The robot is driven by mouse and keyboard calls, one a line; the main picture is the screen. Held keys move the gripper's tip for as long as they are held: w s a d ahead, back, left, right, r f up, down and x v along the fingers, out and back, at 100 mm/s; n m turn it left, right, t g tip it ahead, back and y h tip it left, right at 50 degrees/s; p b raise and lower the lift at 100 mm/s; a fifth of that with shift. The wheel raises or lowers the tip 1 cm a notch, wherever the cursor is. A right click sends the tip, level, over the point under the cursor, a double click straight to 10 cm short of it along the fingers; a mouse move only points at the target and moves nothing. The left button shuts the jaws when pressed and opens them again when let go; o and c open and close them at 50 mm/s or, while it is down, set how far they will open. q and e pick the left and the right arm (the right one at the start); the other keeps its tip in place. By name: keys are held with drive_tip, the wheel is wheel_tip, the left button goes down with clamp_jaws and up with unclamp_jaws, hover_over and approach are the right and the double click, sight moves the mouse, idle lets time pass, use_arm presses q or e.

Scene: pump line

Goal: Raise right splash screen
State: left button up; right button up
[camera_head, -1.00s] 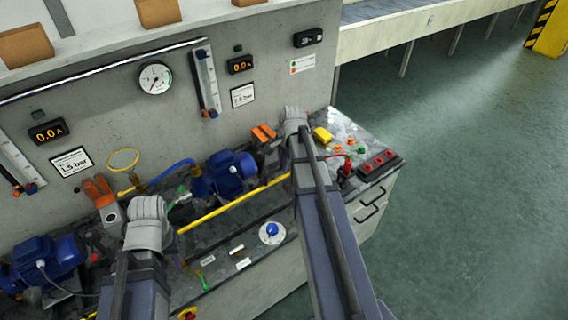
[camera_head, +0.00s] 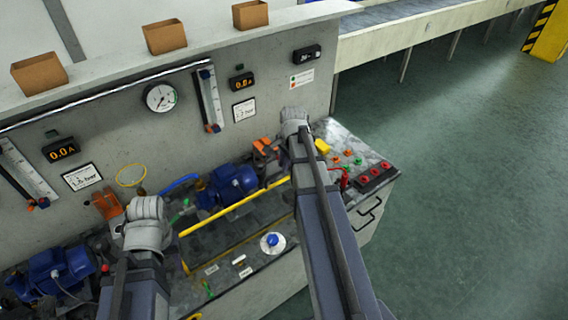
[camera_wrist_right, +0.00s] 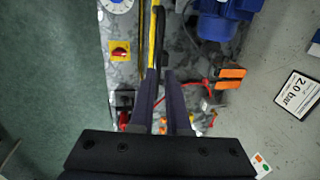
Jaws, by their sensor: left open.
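The right splash screen (camera_head: 235,208) shows in the head view as a yellow bar running diagonally in front of the right blue pump. Its right end passes behind my right arm. In the right wrist view its yellow edge (camera_wrist_right: 152,45) stands upright at top centre, with a dark strip beside it. My right gripper (camera_wrist_right: 160,77) has its two dark fingers pointing at that edge, with a narrow gap between them; whether they touch it is unclear. In the head view the right fingers are hidden behind the wrist. My left gripper (camera_head: 147,212) is over the bench's left part, its fingertips mostly hidden.
Two blue pumps (camera_head: 232,186) (camera_head: 62,272) stand on the bench by the grey panel. Orange parts (camera_wrist_right: 230,78) lie right of the right fingers. A red-button box (camera_head: 375,174) and red valve sit at the bench's right end. The floor to the right is clear.

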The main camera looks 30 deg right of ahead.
drive_tip(key=o, duration=0.4)
drive_tip(key=shift+s, duration=0.1)
drive_tip(key=shift+o, duration=0.2)
drive_tip(key=shift+r, duration=0.15)
wheel_tip(320, 180, up, 8)
drive_tip(key=s+p, duration=0.1)
drive_tip(key=p, duration=0.6)
drive_tip(key=shift+s+f+p, duration=0.25)
drive_tip(key=shift+p, duration=0.1)
